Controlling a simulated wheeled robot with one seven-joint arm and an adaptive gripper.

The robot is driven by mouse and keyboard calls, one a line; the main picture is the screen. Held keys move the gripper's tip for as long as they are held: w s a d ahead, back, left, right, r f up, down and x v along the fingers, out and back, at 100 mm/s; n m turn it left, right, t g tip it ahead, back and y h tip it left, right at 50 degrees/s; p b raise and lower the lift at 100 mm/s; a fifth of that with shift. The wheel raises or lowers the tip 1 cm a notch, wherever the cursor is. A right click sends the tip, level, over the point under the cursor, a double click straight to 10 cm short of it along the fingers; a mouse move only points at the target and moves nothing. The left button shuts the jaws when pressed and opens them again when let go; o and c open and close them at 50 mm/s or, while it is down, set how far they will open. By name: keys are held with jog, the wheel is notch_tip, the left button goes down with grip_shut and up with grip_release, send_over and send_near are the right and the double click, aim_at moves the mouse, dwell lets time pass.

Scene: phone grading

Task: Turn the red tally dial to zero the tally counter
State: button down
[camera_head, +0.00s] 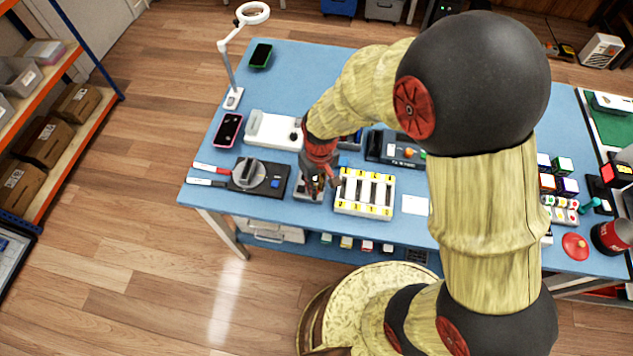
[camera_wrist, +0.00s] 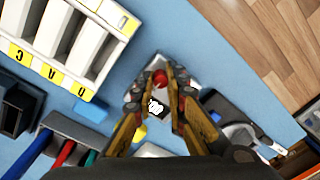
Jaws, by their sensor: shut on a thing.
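The tally counter (camera_head: 306,192) is a small pale grey box near the front edge of the blue table, mostly hidden under my gripper (camera_head: 321,184) in the head view. In the wrist view, the red tally dial (camera_wrist: 159,77) sits between the fingertips of my gripper (camera_wrist: 158,86), which is shut on it. The counter's pale body (camera_wrist: 181,70) shows around the fingers, with a small black-and-white patch (camera_wrist: 155,106) between them. I cannot read a number on it.
A white slotted tray with yellow labels (camera_head: 364,211) stands close on the right. A black unit with a round grey dial (camera_head: 249,173) stands close on the left. A pink-edged phone (camera_head: 228,130) and a lamp (camera_head: 233,98) are farther left. The table's front edge is near.

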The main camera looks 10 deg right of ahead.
jog(key=m+p, duration=0.3)
jog(key=m, duration=0.2)
jog(key=shift+m, duration=0.4)
dwell(0.4)
jog(key=c, duration=2.1)
grip_release()
jog(key=shift+o, duration=0.2)
notch_tip(320, 180, up, 12)
jog(key=shift+d, duration=0.25)
jog(key=shift+s, duration=0.15)
